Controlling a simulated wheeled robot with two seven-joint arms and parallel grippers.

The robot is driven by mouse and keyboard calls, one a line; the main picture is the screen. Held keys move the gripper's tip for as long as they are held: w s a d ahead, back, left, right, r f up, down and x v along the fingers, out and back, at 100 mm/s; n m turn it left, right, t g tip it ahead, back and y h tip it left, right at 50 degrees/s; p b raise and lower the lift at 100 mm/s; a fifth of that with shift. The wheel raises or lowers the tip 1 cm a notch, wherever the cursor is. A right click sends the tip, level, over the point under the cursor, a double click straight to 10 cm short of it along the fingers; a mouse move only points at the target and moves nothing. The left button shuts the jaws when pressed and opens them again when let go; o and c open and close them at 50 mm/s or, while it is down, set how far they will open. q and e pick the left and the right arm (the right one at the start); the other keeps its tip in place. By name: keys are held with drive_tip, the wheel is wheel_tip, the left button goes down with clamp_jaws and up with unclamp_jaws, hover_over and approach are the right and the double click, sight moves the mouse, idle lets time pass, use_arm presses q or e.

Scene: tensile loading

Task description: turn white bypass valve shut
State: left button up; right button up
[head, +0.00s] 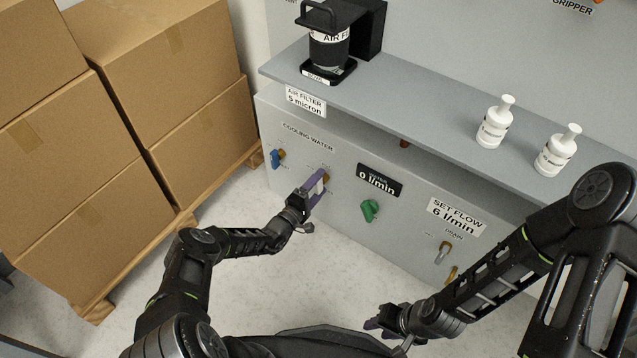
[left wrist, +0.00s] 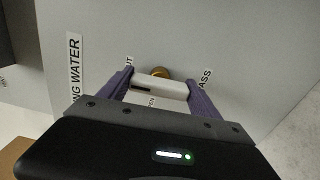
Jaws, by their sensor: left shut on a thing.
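The white bypass valve handle (left wrist: 160,87) sits between the purple fingers of my left gripper (left wrist: 160,93) in the left wrist view, with its brass stem (left wrist: 161,73) behind it on the panel. In the head view my left gripper (head: 316,188) is at the cooling water panel, shut on the handle, and the fingers hide most of it. The handle lies crosswise between the two fingers. My right gripper (head: 378,325) hangs low in front of the panel, away from the valves; its finger opening cannot be made out.
A blue valve (head: 277,158) is left of the white one, and a green valve (head: 370,210) is to its right, below the flow display (head: 380,181). A drain valve (head: 443,252) is further right. Cardboard boxes (head: 130,120) stand on a pallet at left. White bottles (head: 494,124) stand on the ledge.

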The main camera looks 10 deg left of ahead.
sight(316, 187)
use_arm(q)
drive_tip(key=shift+m, duration=0.3)
drive_tip(key=o, duration=1.4)
drive_tip(key=shift+s+a, duration=0.1)
drive_tip(key=shift+s+a+p, duration=0.15)
drive_tip(key=shift+s+p, duration=0.15)
drive_tip(key=shift+p, duration=0.05)
drive_tip(key=p+v, duration=0.2)
drive_tip(key=v, duration=0.4)
drive_tip(key=shift+s+a, duration=0.1)
drive_tip(key=shift+s, duration=0.3)
